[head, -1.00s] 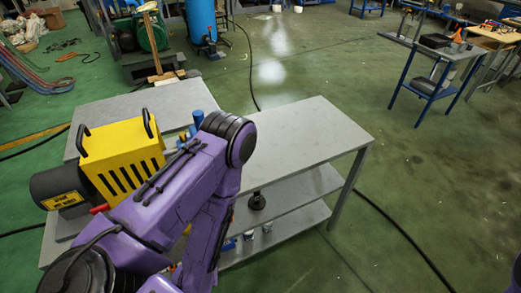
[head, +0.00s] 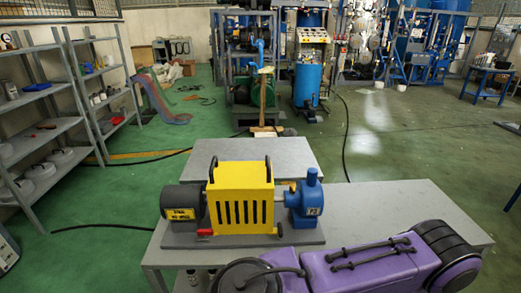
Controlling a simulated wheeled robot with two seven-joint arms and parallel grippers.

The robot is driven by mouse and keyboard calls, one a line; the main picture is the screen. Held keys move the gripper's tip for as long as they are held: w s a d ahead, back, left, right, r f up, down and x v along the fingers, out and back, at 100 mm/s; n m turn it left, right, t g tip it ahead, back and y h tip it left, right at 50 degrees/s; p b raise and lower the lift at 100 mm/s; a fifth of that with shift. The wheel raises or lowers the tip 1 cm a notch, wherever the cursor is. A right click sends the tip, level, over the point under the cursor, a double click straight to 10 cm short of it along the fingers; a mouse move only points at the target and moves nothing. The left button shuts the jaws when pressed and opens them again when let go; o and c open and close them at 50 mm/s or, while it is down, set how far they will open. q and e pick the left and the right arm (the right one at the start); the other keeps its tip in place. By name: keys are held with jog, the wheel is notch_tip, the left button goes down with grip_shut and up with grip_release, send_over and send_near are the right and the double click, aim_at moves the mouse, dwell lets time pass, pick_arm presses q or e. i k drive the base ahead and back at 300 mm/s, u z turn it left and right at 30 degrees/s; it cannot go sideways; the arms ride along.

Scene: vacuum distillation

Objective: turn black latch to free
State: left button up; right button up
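A yellow slotted cover (head: 240,198) sits between a dark motor (head: 183,203) and a blue pump (head: 305,200) on a grey base plate. Two black handles stand on top of the cover, one at its left end (head: 212,166) and one at its right end (head: 268,168). A small red part (head: 205,232) shows low at the cover's left side. I cannot make out a part that is clearly the black latch. A purple arm of mine crosses the lower right in front of the table. Neither gripper is in view.
The unit stands on a grey metal table (head: 405,203) whose right part is bare where visible. A lower grey surface (head: 253,150) is behind it. Shelves (head: 50,125) stand at left. A cable (head: 346,140) runs across the green floor.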

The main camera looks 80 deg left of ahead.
aim_at(279, 229)
jog(key=k, duration=0.45)
jog(key=u, duration=0.7)
